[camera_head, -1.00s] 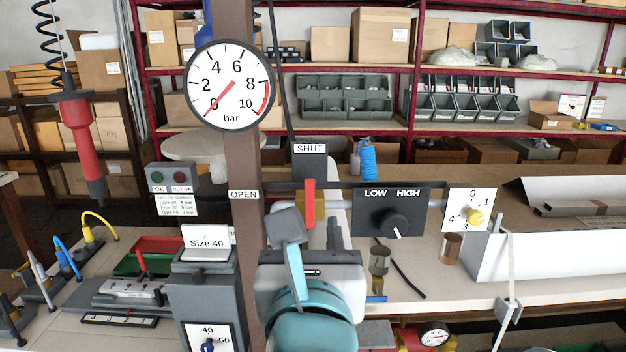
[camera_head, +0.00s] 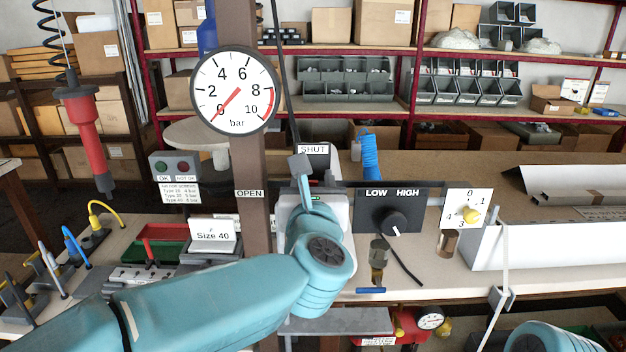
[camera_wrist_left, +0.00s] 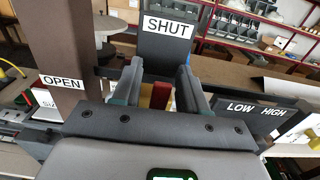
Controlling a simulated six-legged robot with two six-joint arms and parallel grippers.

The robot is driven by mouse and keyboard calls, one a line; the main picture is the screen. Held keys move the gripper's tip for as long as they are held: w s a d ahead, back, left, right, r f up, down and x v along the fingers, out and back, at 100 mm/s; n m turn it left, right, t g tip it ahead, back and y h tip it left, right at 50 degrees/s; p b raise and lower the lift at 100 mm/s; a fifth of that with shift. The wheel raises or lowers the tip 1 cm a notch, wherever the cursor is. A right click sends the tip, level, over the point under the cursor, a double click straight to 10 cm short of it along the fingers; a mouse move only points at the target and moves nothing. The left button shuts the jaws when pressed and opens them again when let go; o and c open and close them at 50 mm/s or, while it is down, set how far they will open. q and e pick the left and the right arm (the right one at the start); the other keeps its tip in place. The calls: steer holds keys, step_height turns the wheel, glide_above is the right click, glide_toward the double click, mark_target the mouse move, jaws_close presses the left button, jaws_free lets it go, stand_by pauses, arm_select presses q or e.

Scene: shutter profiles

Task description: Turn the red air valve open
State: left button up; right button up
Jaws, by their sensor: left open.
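The red air valve handle (camera_wrist_left: 160,95) shows in the left wrist view as a short red piece between the fingers of my left gripper (camera_wrist_left: 160,82), below the SHUT plate (camera_wrist_left: 167,28). The OPEN label (camera_wrist_left: 62,81) is to the left. My left gripper (camera_head: 301,170) is open, with one finger on each side of the handle; I cannot tell if either touches it. In the head view, my gripper and arm hide the handle, below the SHUT plate (camera_head: 313,150). The OPEN label (camera_head: 249,193) is on the brown post. My right gripper is out of view.
The pressure gauge (camera_head: 235,90) on the brown post (camera_head: 249,160) points at 0. To the right of my gripper are the LOW/HIGH knob panel (camera_head: 392,211) and the yellow dial (camera_head: 469,214). A red tool (camera_head: 85,130) hangs at the left.

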arm_select(q)
steer(key=shift+c, duration=0.3)
jaws_close()
steer(key=shift+a+f+b, duration=0.1)
steer(key=shift+f+b, duration=0.05)
steer(key=shift+b, duration=0.4)
steer(key=a+f+n+b, duration=0.5)
steer(key=n+b, duration=1.3)
steer(key=b, duration=0.6)
steer(key=shift+a+f, duration=0.4)
steer(key=shift+f, duration=0.05)
